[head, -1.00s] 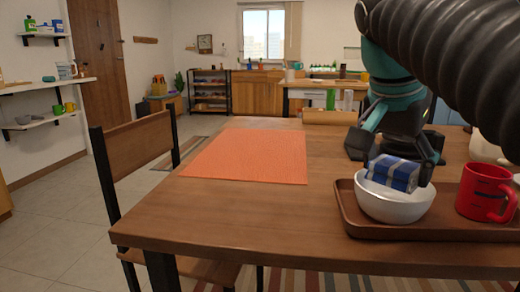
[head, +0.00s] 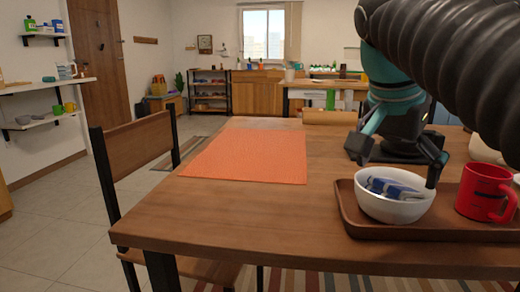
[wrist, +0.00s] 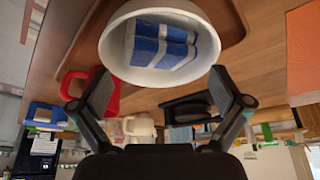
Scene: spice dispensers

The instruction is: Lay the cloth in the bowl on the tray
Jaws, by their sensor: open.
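The blue and white cloth (head: 393,188) lies inside the white bowl (head: 394,209), below its rim. It also shows in the wrist view (wrist: 160,45), folded in the bowl (wrist: 115,50). The bowl stands on the brown tray (head: 452,233) at the table's right. My gripper (head: 400,160) is open just above the bowl, its fingers spread wide and apart from the cloth. The wrist view also shows the open fingers (wrist: 155,95) with nothing between them.
A red mug (head: 484,192) stands on the tray right of the bowl. An orange mat (head: 250,156) lies flat on the wooden table (head: 230,215). The table's front left is clear. A chair (head: 139,155) stands at the left edge.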

